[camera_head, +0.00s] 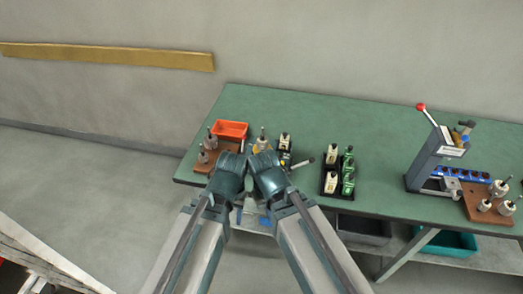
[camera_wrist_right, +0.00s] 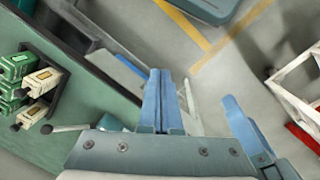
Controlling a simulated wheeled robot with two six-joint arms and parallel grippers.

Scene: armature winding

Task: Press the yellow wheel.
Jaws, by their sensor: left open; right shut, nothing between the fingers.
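A press-like machine (camera_head: 430,160) with a red-knobbed lever stands at the right of the green table (camera_head: 310,125).
An orange bin (camera_head: 230,130) and a brown block with grey parts (camera_head: 209,148) are at the table's left. A black rack with green and cream boxes (camera_head: 339,175) stands mid-table. Another brown block (camera_head: 475,203) is at the right. Bins (camera_head: 446,242) sit under the table.

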